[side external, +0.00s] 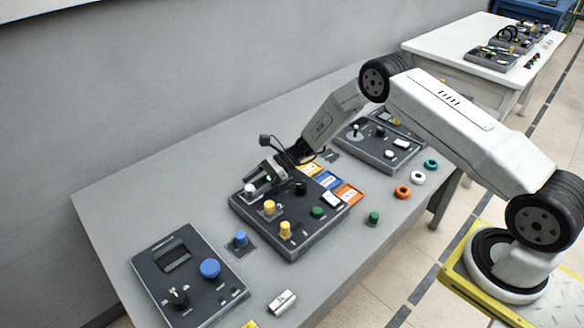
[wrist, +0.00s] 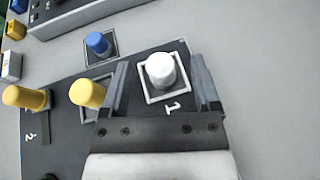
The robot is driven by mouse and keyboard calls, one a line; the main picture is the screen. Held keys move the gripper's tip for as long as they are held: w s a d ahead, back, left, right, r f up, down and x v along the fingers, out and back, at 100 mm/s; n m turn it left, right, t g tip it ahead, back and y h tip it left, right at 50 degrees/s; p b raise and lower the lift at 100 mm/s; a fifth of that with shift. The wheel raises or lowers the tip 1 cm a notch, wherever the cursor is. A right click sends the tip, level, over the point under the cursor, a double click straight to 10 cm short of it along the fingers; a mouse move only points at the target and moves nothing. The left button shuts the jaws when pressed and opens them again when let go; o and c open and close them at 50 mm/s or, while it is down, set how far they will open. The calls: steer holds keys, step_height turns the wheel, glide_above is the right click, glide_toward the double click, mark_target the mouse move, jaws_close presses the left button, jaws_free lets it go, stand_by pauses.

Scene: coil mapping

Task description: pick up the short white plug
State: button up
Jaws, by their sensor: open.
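The short white plug (wrist: 160,72) stands upright in a white-outlined square marked 1 on the dark board (wrist: 60,112). In the wrist view my gripper (wrist: 160,80) is open, with one finger on each side of the plug and a visible gap to both. In the side external view the white plug (side external: 249,189) sits at the board's far left corner, and my gripper (side external: 262,180) is low over that corner. From these views I cannot tell the exact height of the fingertips against the plug.
Two yellow plugs (wrist: 88,93) (wrist: 24,98) stand left of the gripper in the wrist view. A blue plug (side external: 240,239) stands on a separate pad. A control panel with a blue knob (side external: 210,268) lies front left. Colored rings (side external: 403,191) lie to the right. Bare table lies beside the board.

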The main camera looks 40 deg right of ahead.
steer(key=shift+x, duration=0.95)
jaws_close()
